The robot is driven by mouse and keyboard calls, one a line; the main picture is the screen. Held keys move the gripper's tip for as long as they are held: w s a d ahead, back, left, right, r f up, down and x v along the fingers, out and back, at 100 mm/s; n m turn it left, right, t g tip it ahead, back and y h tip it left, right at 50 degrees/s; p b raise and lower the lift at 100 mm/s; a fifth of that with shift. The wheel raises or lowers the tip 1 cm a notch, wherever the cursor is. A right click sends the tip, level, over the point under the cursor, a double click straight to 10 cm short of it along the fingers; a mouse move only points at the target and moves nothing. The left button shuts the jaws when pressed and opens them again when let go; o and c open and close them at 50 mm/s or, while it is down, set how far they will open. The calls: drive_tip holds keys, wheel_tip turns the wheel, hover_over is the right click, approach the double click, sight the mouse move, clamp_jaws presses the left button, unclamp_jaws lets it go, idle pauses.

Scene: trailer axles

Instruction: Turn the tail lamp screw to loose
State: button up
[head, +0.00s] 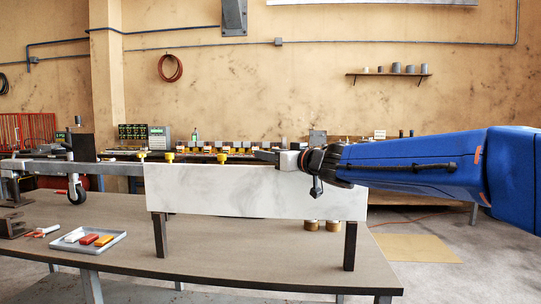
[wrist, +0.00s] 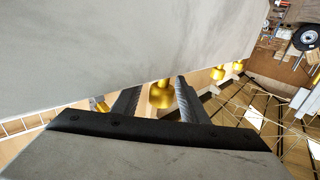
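A white panel (head: 250,192) stands on dark legs on the bench; its pale face also fills the upper left of the wrist view (wrist: 110,50). Yellow screw knobs sit along its top edge, one near the middle (head: 222,158) and two at the left (head: 168,157). My gripper (head: 262,155) is at the panel's top edge, right of these. In the wrist view its two dark fingers (wrist: 157,102) are apart, with a gold knob (wrist: 160,95) between them and a gap visible beside it. Two more knobs (wrist: 217,74) show further right. I cannot tell which is the tail lamp screw.
Two brass cylinders (head: 322,226) stand behind the panel's right leg area. A cluttered back bench stands behind.

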clamp_jaws()
drive_tip(key=shift+r+n+y, duration=0.1)
drive_tip(key=shift+n+y, duration=0.2)
drive_tip(key=shift+g+y, duration=0.3)
drive_tip(key=shift+g, duration=0.3)
drive_tip(key=shift+s+a+n+g+y, duration=0.2)
drive_tip(key=shift+n+g+y, duration=0.3)
drive_tip(key=shift+n+g, duration=0.2)
drive_tip(key=shift+s+a+n+g+y, duration=0.1)
drive_tip(key=shift+s+n+g+y, duration=0.1)
drive_tip(key=shift+n+g+y, duration=0.55)
drive_tip(key=shift+s+a+n+g+y, duration=0.15)
drive_tip(key=shift+s+n+g+y, duration=0.1)
drive_tip(key=shift+n+g, duration=0.45)
unclamp_jaws()
